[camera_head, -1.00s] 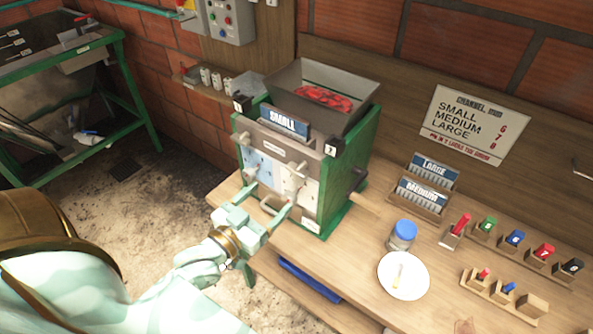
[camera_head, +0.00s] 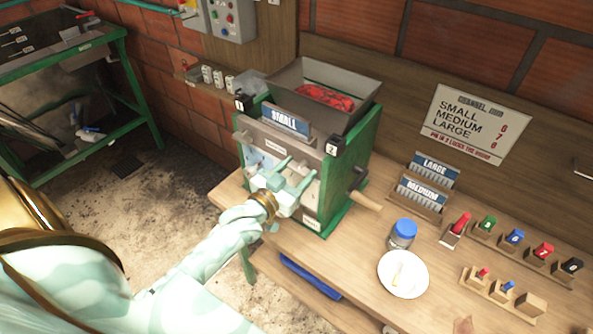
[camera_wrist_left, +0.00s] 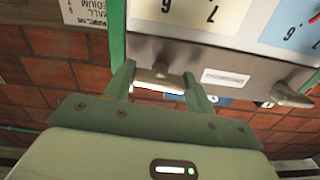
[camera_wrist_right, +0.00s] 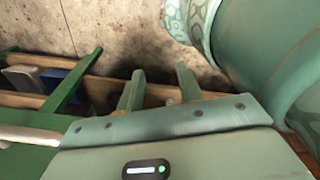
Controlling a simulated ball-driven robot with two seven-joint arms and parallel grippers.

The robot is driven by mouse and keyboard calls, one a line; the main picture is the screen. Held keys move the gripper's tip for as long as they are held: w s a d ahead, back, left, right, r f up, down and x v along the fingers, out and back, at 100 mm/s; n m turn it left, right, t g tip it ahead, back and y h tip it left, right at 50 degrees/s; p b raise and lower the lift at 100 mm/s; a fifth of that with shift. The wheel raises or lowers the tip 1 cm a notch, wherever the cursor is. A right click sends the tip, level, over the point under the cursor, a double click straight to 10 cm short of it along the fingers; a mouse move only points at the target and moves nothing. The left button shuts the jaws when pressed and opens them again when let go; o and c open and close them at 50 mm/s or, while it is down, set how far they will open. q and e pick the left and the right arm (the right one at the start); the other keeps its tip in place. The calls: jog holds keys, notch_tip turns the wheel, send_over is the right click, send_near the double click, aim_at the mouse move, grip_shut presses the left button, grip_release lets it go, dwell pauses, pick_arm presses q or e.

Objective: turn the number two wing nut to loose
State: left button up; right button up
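The pulper (camera_head: 318,185) is a grey box with green sides and a "2" tag (camera_head: 332,149) at its upper right corner. The number two wing nut (camera_wrist_left: 160,80) sits on its front panel, at the right in the head view. My left gripper (camera_head: 297,171) is at the front panel with its fingers apart. In the left wrist view, its fingers (camera_wrist_left: 160,72) stand on either side of the wing nut's bar; I cannot tell whether they touch it. The other wing nut (camera_wrist_left: 288,94) is to the right there. My right gripper (camera_wrist_right: 160,72) is open and empty.
A crank handle (camera_head: 362,200) sticks out of the pulper's right side. A hopper with red fruit (camera_head: 325,98) is on top. A jar (camera_head: 403,233), a white plate (camera_head: 403,275) and block holders (camera_head: 505,295) stand on the bench to the right.

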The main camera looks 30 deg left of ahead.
pick_arm(q)
jog(key=shift+c, duration=0.9)
jog(key=shift+r+n+p, duration=0.2)
jog(key=shift+n+p, duration=0.2)
jog(key=shift+p, duration=0.4)
jog(key=shift+f, duration=0.15)
jog(key=o, duration=1)
jog(key=s, duration=0.5)
jog(key=s+b, duration=0.1)
jog(key=s, duration=0.5)
jog(key=s+a, duration=0.1)
jog(key=s, duration=0.4)
jog(key=shift+s+a+b, duration=0.1)
jog(key=shift+s+b, duration=0.05)
jog(key=shift+b, duration=0.25)
